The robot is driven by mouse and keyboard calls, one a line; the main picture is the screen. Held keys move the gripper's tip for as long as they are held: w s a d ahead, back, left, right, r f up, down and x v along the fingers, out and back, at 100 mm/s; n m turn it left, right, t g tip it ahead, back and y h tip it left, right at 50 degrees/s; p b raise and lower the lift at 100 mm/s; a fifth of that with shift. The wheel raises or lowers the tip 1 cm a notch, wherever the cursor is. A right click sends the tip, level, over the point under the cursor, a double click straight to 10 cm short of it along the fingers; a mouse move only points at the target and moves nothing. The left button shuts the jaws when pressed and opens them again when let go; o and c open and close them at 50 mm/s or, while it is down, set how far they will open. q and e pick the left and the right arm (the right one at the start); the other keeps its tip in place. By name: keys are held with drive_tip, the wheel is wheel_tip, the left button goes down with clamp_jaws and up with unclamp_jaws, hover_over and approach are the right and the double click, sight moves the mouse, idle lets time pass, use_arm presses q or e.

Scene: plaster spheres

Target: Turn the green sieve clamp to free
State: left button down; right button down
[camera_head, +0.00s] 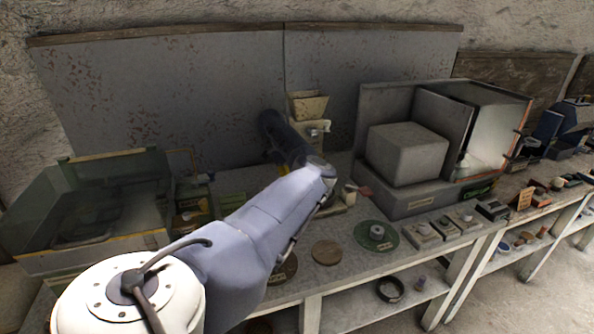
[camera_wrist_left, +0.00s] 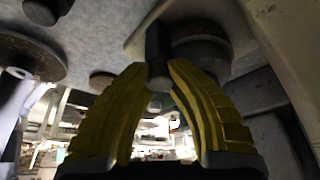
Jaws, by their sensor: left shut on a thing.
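My left arm reaches across the head view to the bench, and its dark gripper, with a bit of yellow finger (camera_head: 283,169), is by the stand with the tan hopper (camera_head: 309,105). In the left wrist view the two ribbed yellow fingers (camera_wrist_left: 158,78) close at their tips on a small dark knob or post (camera_wrist_left: 158,42). A wider round dark part (camera_wrist_left: 200,45) is right beside it. I cannot make out a clearly green clamp; the held part looks dark, and the arm hides this spot in the head view. My right gripper is not in view.
A large grey cabinet with a block (camera_head: 407,153) stands right of the arm. A green round plate (camera_head: 377,236) and a brown disc (camera_head: 326,252) lie in front. A glass-walled tank (camera_head: 85,205) is at left. A grey panel (camera_head: 160,100) stands behind.

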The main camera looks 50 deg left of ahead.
use_arm(q)
drive_tip(key=shift+w+d+m, duration=0.15)
drive_tip(key=shift+d+m, duration=0.05)
drive_tip(key=shift+m, duration=0.2)
drive_tip(key=c, duration=1.4)
unclamp_jaws()
drive_tip(key=shift+a+r, duration=0.3)
drive_tip(key=shift+r, duration=0.2)
drive_tip(key=v, duration=1.1)
drive_tip(key=shift+f, duration=0.1)
